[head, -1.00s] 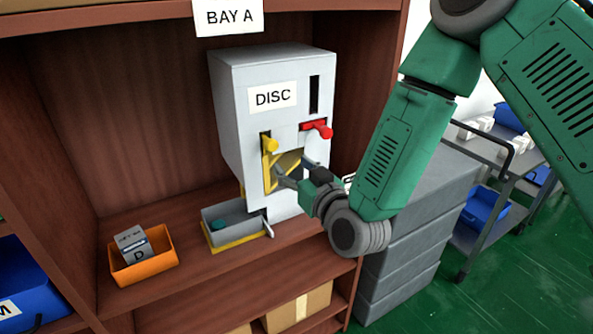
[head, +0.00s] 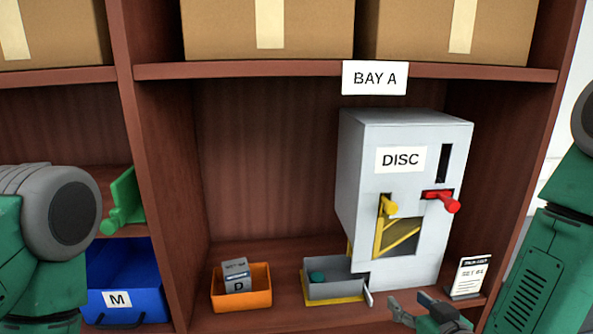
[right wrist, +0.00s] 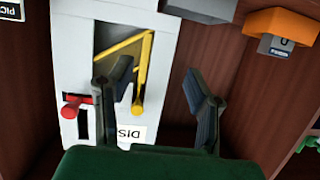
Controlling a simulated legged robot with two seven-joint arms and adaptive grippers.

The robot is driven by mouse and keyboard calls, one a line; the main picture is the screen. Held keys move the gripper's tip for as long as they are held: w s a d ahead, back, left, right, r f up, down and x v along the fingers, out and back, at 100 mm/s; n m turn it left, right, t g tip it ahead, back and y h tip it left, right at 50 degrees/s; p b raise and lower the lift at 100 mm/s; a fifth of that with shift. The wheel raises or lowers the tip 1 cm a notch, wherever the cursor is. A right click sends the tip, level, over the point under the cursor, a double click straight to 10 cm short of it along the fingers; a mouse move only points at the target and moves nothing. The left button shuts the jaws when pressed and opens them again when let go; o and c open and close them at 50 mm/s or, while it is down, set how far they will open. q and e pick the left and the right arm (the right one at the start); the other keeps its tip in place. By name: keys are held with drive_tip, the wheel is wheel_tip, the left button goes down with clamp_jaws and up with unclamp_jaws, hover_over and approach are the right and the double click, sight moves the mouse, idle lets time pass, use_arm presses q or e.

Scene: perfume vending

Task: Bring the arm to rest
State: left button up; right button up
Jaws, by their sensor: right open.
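My right gripper (head: 426,314) is open and empty at the bottom of the head view, in front of the shelf and below the grey DISC dispenser (head: 352,190). In the right wrist view its two dark fingers (right wrist: 162,88) stand apart with nothing between them. The dispenser (right wrist: 70,30) shows there upside down, with its yellow lever (right wrist: 137,105) and red lever (right wrist: 73,103). My left arm shows at the left edge of the head view; its gripper is not in view.
A small sign card (head: 471,276) stands at right. A blue M bin (head: 140,275) sits further left.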

drive_tip(key=s+f+g+b, duration=0.25)
drive_tip(key=s+f, duration=0.35)
drive_tip(key=f, duration=0.3)
drive_tip(key=s+f+g+b, duration=0.2)
drive_tip(key=s+f+g, duration=0.3)
drive_tip(key=f, duration=0.5)
drive_tip(key=s+d+f+g+h+b, duration=0.1)
drive_tip(key=s+d+f+g+b, duration=0.1)
drive_tip(key=s+f, duration=0.3)
drive_tip(key=s+d+f+g+h+b, duration=0.1)
drive_tip(key=s+f+g, duration=0.3)
drive_tip(key=s, duration=0.9)
wheel_tip(320, 180, down, 2)
drive_tip(key=shift+s+d+f+m+b, duration=0.15)
drive_tip(key=shift+s+d+m+b, duration=0.25)
drive_tip(key=shift+d, duration=0.5)
drive_tip(key=shift+w, duration=0.1)
